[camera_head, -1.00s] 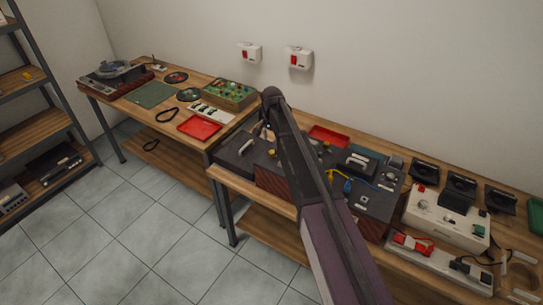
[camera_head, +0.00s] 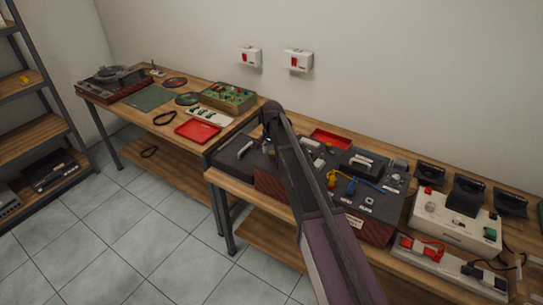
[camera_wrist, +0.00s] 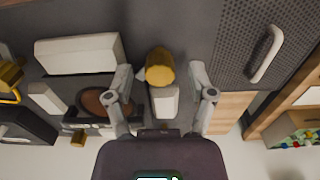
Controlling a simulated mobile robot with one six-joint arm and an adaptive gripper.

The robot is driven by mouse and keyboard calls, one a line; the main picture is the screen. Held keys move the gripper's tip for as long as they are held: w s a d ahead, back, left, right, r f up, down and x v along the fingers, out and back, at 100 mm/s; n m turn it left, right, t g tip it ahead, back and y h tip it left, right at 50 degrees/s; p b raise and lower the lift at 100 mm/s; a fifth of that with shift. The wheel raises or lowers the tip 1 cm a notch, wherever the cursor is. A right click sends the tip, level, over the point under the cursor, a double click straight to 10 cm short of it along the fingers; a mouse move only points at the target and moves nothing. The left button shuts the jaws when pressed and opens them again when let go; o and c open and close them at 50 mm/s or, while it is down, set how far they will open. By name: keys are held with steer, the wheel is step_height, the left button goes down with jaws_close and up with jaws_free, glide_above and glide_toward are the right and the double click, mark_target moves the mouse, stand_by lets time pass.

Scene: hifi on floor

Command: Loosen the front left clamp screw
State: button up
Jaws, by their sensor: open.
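A gold, round-headed screw (camera_wrist: 160,68) stands beside a small white block (camera_wrist: 164,101) in the wrist view. I cannot tell for sure that it is the front left clamp screw. My gripper (camera_wrist: 161,76) is open, with one finger on each side of the screw and a visible gap at both sides. Any contact does not show. In the head view my arm hides the gripper and most of this spot. The dark grey hifi unit (camera_head: 376,207) lies on the right-hand bench, and its grey panel (camera_wrist: 190,25) fills much of the wrist view.
A white bar (camera_wrist: 78,54) and a pale handle beside a grille (camera_wrist: 267,54) flank my fingers. Gold parts (camera_wrist: 9,82) lie at the left. A red tray (camera_head: 331,138) is behind the hifi unit. A white device (camera_head: 455,218) stands to its right. Floor in front is clear.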

steer(key=shift+f, duration=0.1)
stand_by(0.3)
jaws_close()
